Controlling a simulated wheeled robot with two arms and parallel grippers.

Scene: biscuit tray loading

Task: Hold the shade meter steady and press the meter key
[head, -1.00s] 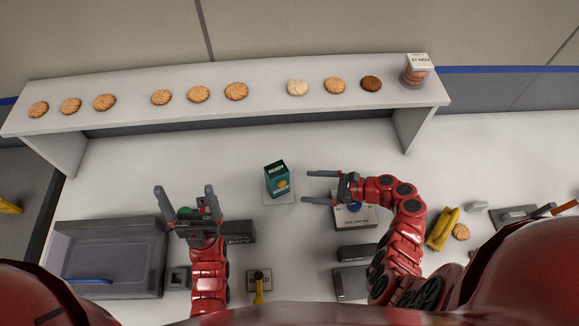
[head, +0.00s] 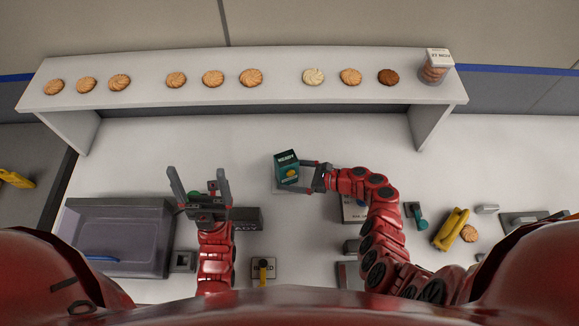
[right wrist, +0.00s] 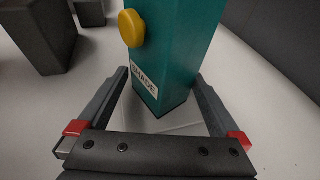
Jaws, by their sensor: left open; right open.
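The shade meter (head: 287,168) is a teal upright box with a dark top screen reading "READY" and a yellow round key (right wrist: 131,28). It stands on a pale square pad (head: 283,189) near the middle of the table. In the right wrist view the meter (right wrist: 172,55) stands between the fingers of my right gripper (right wrist: 165,95), with a "SHADE" label on its face. The right gripper also shows in the head view (head: 304,173); its fingers are open around the meter's lower part. My left gripper (head: 199,182) is open and empty, pointing away from me, left of the meter.
A raised shelf (head: 145,93) with several biscuits and a clear jar (head: 434,68) runs along the back. A grey tray (head: 119,206) lies at left. Bare table lies between left gripper and meter.

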